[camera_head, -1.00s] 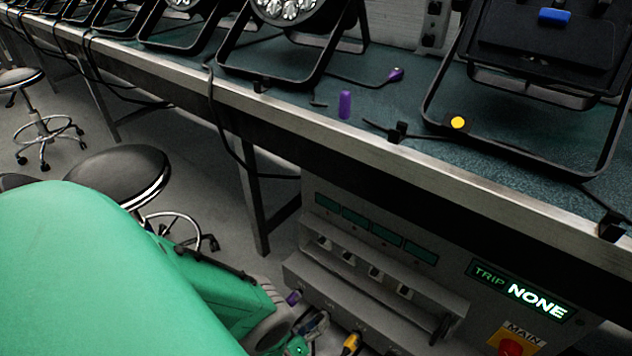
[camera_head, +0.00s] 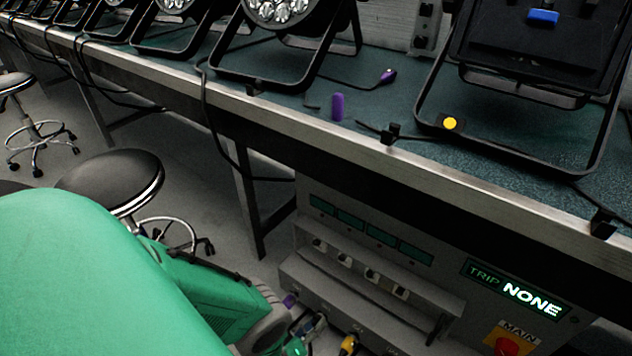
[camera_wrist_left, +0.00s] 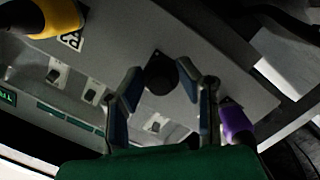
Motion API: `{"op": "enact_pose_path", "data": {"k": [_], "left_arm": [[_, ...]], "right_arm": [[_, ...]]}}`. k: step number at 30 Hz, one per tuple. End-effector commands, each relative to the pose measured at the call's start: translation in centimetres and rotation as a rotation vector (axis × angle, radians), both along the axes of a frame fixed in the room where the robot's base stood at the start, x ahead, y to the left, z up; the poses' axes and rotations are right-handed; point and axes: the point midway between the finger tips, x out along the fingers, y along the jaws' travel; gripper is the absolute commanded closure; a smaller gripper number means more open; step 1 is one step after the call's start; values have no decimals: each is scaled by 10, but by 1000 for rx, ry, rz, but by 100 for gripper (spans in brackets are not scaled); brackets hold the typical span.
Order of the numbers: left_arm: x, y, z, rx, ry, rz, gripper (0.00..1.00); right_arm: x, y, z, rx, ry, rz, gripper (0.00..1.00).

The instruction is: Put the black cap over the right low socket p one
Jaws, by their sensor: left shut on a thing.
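The black cap (camera_wrist_left: 160,75) is round and dark and sits between the two fingers of my left gripper (camera_wrist_left: 165,92) in the left wrist view. The fingers close on it from both sides. Behind it is the grey sloping lower face of the power box (camera_wrist_left: 205,55). The cap covers whatever is directly behind it, so I cannot tell whether it touches socket P1. In the head view my left gripper (camera_head: 308,325) is low at the box's front, partly hidden by my green arm. My right gripper is not in view.
A purple plug (camera_wrist_left: 238,122) is close beside one finger. A yellow plug (camera_wrist_left: 55,15) sits near the P2 label. The bench's metal edge (camera_head: 400,160) overhangs the box. A loose purple cap (camera_head: 337,107) stands on the bench. Stools (camera_head: 115,180) stand at left.

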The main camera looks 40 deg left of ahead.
Motion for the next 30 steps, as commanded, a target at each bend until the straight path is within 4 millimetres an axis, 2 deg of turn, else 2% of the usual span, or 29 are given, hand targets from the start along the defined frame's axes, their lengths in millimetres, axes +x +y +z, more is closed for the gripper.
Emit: {"op": "enact_pose_path", "data": {"k": [30], "left_arm": [[6, 0, 0, 0, 0, -1, 83]], "right_arm": [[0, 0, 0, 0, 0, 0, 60]]}}
